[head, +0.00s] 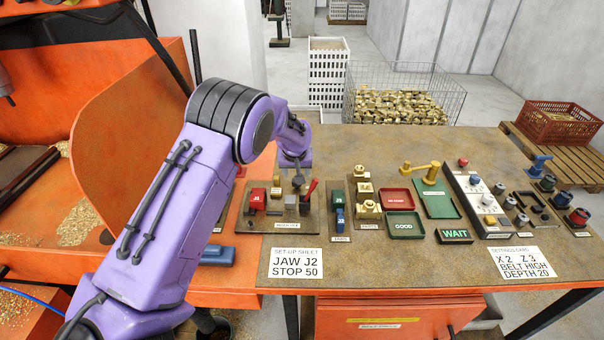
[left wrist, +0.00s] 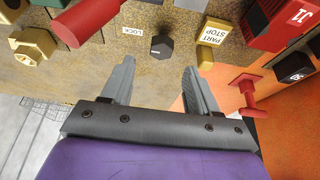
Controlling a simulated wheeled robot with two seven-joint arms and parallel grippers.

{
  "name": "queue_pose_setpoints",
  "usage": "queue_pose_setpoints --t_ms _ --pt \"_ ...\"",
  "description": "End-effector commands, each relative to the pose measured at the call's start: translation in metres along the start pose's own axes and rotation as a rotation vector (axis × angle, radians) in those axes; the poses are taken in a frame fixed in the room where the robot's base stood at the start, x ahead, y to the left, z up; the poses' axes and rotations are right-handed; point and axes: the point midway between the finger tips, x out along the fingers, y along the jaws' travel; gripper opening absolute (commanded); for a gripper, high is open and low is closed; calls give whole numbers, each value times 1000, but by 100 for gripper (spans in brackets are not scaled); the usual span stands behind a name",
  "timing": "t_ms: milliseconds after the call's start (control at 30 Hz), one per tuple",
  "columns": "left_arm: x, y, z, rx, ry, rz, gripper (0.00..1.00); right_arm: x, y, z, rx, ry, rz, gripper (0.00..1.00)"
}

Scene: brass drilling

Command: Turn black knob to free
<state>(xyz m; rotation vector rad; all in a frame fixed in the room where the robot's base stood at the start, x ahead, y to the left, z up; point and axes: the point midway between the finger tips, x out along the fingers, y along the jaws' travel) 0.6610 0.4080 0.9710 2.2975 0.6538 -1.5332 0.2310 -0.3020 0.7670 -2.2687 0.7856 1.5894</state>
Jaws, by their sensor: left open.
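The black knob (left wrist: 162,47) shows in the left wrist view as a small dark cap on the brownish board. A LOCK label (left wrist: 129,58) lies just left of it. My left gripper (left wrist: 152,64) is open and empty. Its two grey fingers point toward the board, and the knob shows in the gap between and just beyond the fingertips, apart from both. I cannot tell the height left between them. In the head view my left arm reaches over the set-up board (head: 262,222), and the gripper's fingers there are hard to make out. My right gripper is not in view.
A red handle (left wrist: 85,22) and brass hex parts (left wrist: 35,46) stand close left of the fingers. A PART STOP label (left wrist: 213,31) and a red lever (left wrist: 246,92) are on the right. In the head view, trays (head: 404,223) and a control box (head: 479,205) stand further right.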

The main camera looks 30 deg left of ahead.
Motion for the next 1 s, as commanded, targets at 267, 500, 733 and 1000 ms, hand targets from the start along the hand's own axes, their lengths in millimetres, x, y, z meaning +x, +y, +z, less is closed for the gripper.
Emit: queue_pose_setpoints --t_ms 267,500,733,1000 --pt "59 8 -6 3 -15 -7 60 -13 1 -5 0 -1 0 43" --pt "69 10 -6 6 -15 -7 60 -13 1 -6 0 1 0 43" --pt "68 11 -6 6 -16 -7 17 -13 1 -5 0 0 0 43" --pt "69 10 -6 11 -15 -4 4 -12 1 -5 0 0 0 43"
